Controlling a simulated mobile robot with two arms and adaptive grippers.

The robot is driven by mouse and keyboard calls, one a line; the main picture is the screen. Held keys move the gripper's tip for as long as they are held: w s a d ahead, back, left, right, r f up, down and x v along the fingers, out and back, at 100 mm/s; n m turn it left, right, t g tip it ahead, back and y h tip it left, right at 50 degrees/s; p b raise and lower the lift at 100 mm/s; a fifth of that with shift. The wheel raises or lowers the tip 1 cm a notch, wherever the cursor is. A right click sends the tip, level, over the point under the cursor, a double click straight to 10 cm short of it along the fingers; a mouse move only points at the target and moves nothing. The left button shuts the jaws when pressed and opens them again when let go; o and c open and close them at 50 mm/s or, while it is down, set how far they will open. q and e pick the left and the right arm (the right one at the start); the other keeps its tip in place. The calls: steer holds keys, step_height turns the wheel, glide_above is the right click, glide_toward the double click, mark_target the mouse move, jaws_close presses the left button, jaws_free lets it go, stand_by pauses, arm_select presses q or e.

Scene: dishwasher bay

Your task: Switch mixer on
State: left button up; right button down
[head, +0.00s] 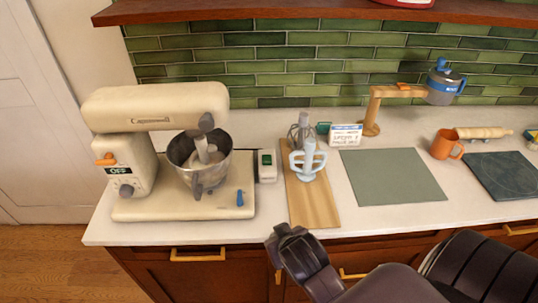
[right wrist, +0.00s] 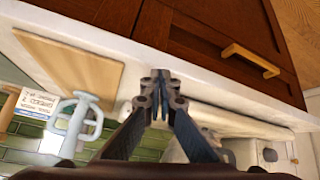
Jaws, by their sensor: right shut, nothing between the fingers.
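The cream stand mixer (head: 155,105) stands at the left end of the counter. Its side carries a dark label reading OFF, an orange lever (head: 106,160) above it and a grey knob (head: 126,190) below. A steel bowl (head: 184,152) with a beater in it sits under the head. My right gripper (head: 280,238) is in front of the counter edge, to the right of the mixer and apart from it. The right wrist view shows its fingers (right wrist: 160,82) shut and empty. My left gripper is not in view.
A small device with a green screen (head: 266,165) stands beside the mixer. A wooden board (head: 314,208) with a pale blue beater (head: 308,160) and a whisk lies right of it. Further right are a green mat (head: 392,177) and an orange mug (head: 445,145). Wooden drawer handles (head: 198,257) project below.

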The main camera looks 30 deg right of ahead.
steer(key=w+d+r+m+t+h, duration=0.2)
steer(key=w+d+r, duration=0.1)
steer(key=w+r, duration=0.3)
steer(key=w+d+r+m+t+h, duration=0.2)
steer(key=w+d+r, duration=0.1)
steer(key=w+r, duration=0.3)
steer(key=shift+w+d+r+t, duration=0.2)
steer(key=shift+w+d+t, duration=0.15)
steer(key=shift+w, duration=0.75)
steer(key=shift+d, duration=0.1)
